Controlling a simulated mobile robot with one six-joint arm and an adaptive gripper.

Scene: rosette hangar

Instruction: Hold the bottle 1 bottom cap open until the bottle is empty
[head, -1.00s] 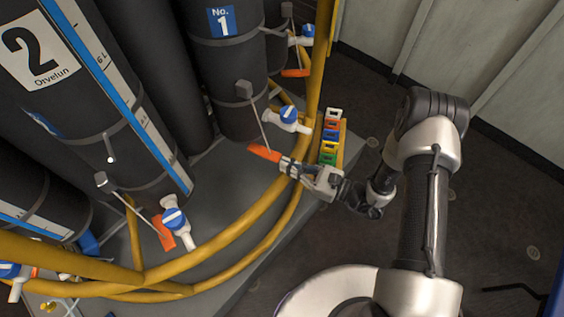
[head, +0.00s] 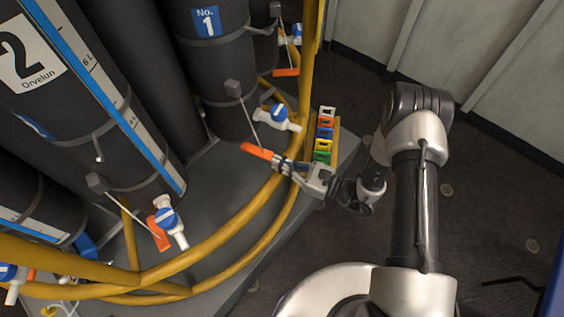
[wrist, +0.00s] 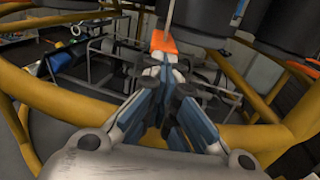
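Bottle 1 (head: 218,70) is a tall dark cylinder with a blue "No. 1" label, standing upright behind the yellow rail. A thin cord or rod runs from a grey block (head: 233,88) on its lower strap to an orange tag (head: 256,151). My gripper (head: 279,162) is at the tag's right end and appears shut on it. In the wrist view the fingers (wrist: 168,68) come together at the orange tag (wrist: 162,42). A white tap with a blue knob (head: 278,113) sits just above. The bottle's bottom cap and its liquid level cannot be made out.
The yellow rail (head: 230,232) curves close under my gripper. A rack of coloured clips (head: 325,130) stands just right of it. Bottle 2 (head: 70,120) with its own orange tag (head: 158,233) is at left.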

